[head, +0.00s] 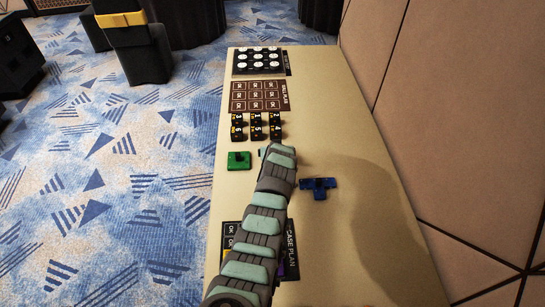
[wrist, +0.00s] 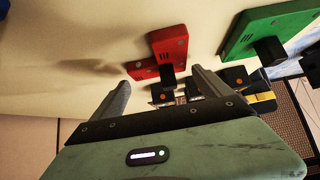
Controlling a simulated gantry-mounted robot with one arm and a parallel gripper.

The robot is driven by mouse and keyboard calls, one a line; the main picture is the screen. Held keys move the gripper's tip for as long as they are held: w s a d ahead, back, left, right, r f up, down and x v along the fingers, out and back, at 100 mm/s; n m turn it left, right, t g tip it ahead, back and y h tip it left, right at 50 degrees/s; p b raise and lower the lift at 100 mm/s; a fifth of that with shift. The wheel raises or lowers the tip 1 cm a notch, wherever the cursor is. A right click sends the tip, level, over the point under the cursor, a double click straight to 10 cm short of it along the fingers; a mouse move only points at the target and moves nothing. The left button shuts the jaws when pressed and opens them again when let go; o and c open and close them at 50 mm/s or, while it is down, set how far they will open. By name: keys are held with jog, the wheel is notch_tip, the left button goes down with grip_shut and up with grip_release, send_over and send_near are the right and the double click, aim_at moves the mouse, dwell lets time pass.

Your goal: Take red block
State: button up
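The red block (wrist: 170,50) shows in the wrist view as an angular piece with a short dark peg. It lies just beyond my gripper (wrist: 160,77), whose two fingers are spread apart with nothing clearly held between them. The block's dark peg appears between the fingertips, nearer the right one; I cannot tell whether they touch. In the head view my arm covers the red block and the gripper's fingers.
A green block (head: 239,160) lies left of my arm and also shows in the wrist view (wrist: 270,32). A blue block (head: 318,187) lies right. Black numbered pieces (head: 256,126), a brown card (head: 258,96) and a black tray (head: 240,66) lie farther along the table (head: 345,225).

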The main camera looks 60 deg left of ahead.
jog(key=c, duration=1.4)
jog(key=shift+r, duration=0.15)
